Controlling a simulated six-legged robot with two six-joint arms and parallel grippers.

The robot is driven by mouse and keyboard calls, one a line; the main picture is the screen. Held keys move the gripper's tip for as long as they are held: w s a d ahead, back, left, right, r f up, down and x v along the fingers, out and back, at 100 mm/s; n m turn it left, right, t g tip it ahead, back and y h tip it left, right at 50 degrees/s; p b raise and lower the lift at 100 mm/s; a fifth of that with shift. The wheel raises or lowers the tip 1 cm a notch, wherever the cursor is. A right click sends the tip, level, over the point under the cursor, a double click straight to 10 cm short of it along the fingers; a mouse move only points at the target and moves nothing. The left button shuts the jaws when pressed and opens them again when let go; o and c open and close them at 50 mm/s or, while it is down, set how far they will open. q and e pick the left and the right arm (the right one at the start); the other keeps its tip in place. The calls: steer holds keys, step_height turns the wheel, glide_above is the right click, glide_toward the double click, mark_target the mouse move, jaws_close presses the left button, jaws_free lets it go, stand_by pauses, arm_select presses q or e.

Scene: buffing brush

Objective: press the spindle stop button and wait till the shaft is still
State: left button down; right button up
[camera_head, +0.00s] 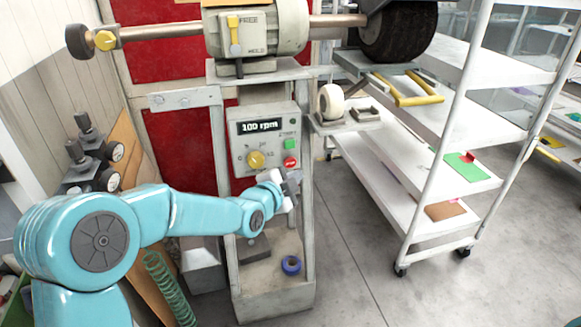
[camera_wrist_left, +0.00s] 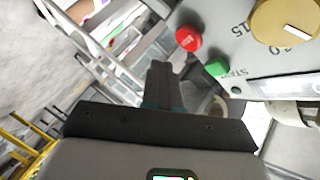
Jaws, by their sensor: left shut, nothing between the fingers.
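The red stop button (camera_head: 290,162) is on the right of the grey control panel (camera_head: 245,128), under a green button (camera_head: 290,144). The panel's display (camera_head: 258,126) reads 100 rpm. The shaft (camera_head: 338,21) runs from the motor (camera_head: 262,32) to a dark round brush (camera_head: 398,32); a still frame cannot show its spin. My left gripper (camera_head: 292,186) is shut and empty, just below the red button. In the left wrist view its fingers (camera_wrist_left: 163,78) point up beside the red button (camera_wrist_left: 188,38), apart from it in the picture. My right gripper is out of view.
A yellow knob (camera_head: 256,159) sits left of the buttons. A white shelf cart (camera_head: 465,65) stands at the right. A small shelf with a white roller (camera_head: 331,101) juts out beside the panel.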

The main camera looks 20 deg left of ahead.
arm_select(q)
steer(key=shift+s+d+b, duration=0.2)
steer(key=shift+s+d, duration=0.2)
steer(key=shift+s, duration=0.2)
steer(key=shift+s+d+b, duration=0.2)
steer(key=shift+s+d, duration=0.2)
steer(key=shift+s, duration=0.2)
